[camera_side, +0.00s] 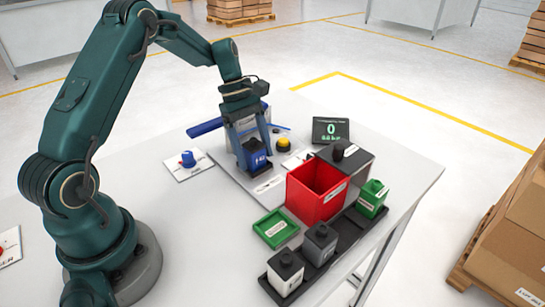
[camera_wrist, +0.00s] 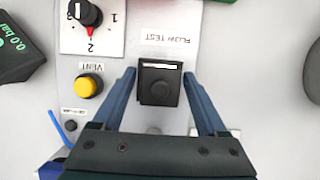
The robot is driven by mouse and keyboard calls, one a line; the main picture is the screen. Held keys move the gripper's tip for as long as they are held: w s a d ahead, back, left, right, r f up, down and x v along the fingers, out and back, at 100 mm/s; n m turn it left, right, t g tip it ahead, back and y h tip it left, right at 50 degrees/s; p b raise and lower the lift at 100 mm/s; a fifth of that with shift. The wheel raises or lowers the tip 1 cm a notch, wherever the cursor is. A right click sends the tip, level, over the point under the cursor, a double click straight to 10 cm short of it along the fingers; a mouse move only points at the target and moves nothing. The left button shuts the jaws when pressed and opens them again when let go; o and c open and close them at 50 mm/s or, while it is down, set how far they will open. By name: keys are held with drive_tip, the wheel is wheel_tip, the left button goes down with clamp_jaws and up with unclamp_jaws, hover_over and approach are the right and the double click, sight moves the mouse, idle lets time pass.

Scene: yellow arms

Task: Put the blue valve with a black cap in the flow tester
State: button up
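The blue valve with a black cap (camera_side: 256,156) stands between the fingers of my gripper (camera_side: 254,150), over the grey plate of the flow tester (camera_side: 240,178). In the wrist view the valve's dark cap (camera_wrist: 160,88) is seen from above, beside the "FLOW TEST" label (camera_wrist: 166,37).
A red bin (camera_side: 316,190), green tray (camera_side: 276,228), white valve (camera_side: 285,272), grey valve (camera_side: 320,243) and green part (camera_side: 372,198) lie nearer the front right. A blue knob (camera_side: 188,158) is left.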

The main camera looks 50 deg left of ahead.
drive_tip(key=shift+r, duration=0.1)
drive_tip(key=v, duration=1.2)
wheel_tip(320, 180, up, 4)
drive_tip(key=m+y, duration=0.1)
drive_tip(key=m, duration=0.2)
hover_over(246, 147)
drive_tip(key=s+d+f+m+t+y, duration=0.1)
drive_tip(key=s+d+m+t, duration=0.1)
drive_tip(key=s+d+m, duration=0.2)
drive_tip(key=s+d+f+m+t+y, duration=0.1)
drive_tip(key=s+d+m, duration=0.4)
drive_tip(key=s+m, duration=0.6)
drive_tip(key=t+y, duration=0.1)
drive_tip(key=t, duration=0.1)
drive_tip(key=shift+s+d+f+t, duration=0.15)
drive_tip(key=shift+s+f+t, duration=0.05)
drive_tip(key=shift+f+t, duration=0.1)
